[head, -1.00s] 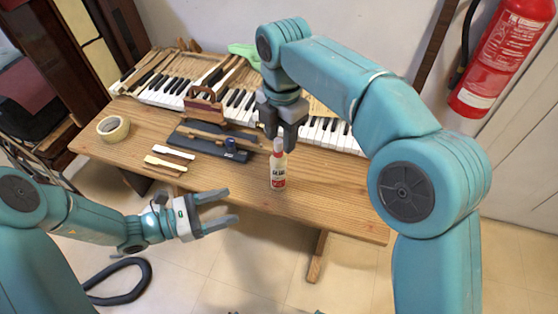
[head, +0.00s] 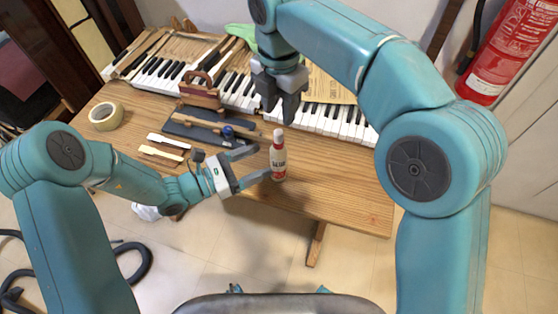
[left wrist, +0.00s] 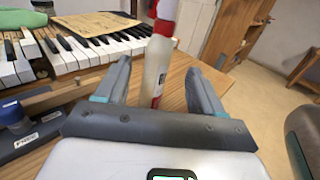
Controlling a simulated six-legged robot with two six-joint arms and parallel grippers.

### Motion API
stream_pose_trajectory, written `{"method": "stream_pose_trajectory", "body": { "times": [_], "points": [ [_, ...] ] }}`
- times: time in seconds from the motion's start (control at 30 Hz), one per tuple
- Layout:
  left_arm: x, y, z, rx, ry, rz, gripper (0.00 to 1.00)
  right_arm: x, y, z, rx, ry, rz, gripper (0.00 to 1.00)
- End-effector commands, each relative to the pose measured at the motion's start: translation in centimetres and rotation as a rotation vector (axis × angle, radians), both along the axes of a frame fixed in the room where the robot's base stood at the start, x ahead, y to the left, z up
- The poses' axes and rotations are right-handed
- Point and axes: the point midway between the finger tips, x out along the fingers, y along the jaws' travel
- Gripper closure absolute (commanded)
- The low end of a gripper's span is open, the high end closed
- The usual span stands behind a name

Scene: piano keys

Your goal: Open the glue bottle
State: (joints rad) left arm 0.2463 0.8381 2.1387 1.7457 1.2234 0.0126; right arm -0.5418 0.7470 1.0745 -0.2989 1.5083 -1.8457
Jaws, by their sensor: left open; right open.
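My right gripper (head: 281,112) is open and points down just above the bottle's cap. It seems empty and apart from the cap.
A dark tray (head: 205,132) with a wooden bar and a blue-capped jar lies left of the bottle. Piano keys (head: 240,92) line the back. A tape roll (head: 105,116) and loose key pieces (head: 165,148) lie at left. The table right of the bottle is clear.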

Motion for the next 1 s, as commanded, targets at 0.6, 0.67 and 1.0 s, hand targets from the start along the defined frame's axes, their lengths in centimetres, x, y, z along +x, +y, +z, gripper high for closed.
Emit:
{"method": "stream_pose_trajectory", "body": {
  "times": [0.6, 0.67, 1.0],
  "points": [
    [3.3, -5.9, 0.0, -0.001, 0.000, 0.001, 0.32, 0.4, 0.0, 0.0, -0.001, 0.001, 0.000, 0.57],
    [3.3, -5.9, 0.0, 0.000, 0.000, 0.001, 0.32, 0.4, 0.0, 0.0, -0.001, 0.001, 0.000, 0.57],
    [3.3, -5.9, 0.0, -0.001, 0.000, 0.001, 1.00, 0.4, 0.0, 0.0, -0.001, 0.001, 0.000, 0.57]
  ]
}}
